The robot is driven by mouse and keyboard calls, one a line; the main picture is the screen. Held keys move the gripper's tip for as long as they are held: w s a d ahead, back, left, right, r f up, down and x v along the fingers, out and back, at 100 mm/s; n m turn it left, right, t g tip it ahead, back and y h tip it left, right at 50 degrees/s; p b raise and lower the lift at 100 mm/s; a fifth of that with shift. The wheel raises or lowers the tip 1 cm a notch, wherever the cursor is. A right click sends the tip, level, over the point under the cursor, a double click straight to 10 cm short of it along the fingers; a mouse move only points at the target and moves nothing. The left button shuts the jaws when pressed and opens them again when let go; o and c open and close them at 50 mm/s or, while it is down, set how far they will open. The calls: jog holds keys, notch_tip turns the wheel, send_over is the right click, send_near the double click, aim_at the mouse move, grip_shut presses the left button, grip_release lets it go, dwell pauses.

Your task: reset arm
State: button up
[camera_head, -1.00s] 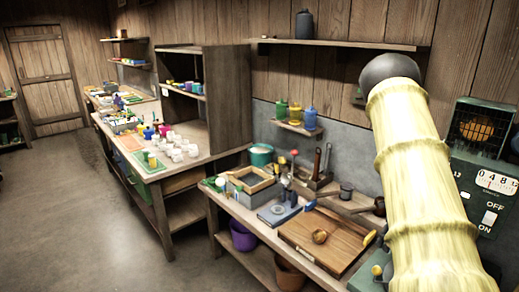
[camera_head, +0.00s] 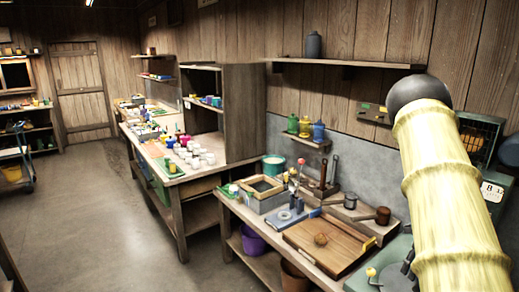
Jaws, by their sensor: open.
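My arm shows on the right of the head view as a thick pale-yellow ribbed sleeve with a dark grey rounded joint at its upper end. It slants up in front of the wall and hides part of the green machine behind it. My gripper is not in view.
The near workbench (camera_head: 305,258) holds a wooden board (camera_head: 330,246), a wooden frame (camera_head: 262,187), several tools and a mallet (camera_head: 369,216). A wall shelf (camera_head: 345,66) is above. A long bench (camera_head: 165,192) with several white pots stands beyond. Grey floor (camera_head: 100,215) is clear at left.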

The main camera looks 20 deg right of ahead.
jog(key=s+a+f+n+g+h+b, duration=0.1)
jog(key=s+a+f+n+h, duration=0.15)
jog(key=a+f+n, duration=0.8)
jog(key=s+a+f+n+g+h+b, duration=0.1)
jog(key=s+a+f+n+g+h, duration=0.15)
jog(key=a+f+n, duration=0.8)
jog(key=s+a+f+n+t+y, duration=0.1)
jog(key=s+a+n, duration=0.3)
jog(key=a, duration=0.7)
jog(key=s+a+f+n+t+y+b, duration=0.1)
jog(key=s+a+f+n, duration=0.2)
jog(key=a, duration=0.8)
jog(key=s+a+f+n+t+y+b, duration=0.1)
jog(key=s+a+n, duration=0.4)
jog(key=a, duration=0.6)
jog(key=shift+a+f+n, duration=0.3)
jog(key=shift+f+n, duration=0.5)
jog(key=shift+n, duration=0.4)
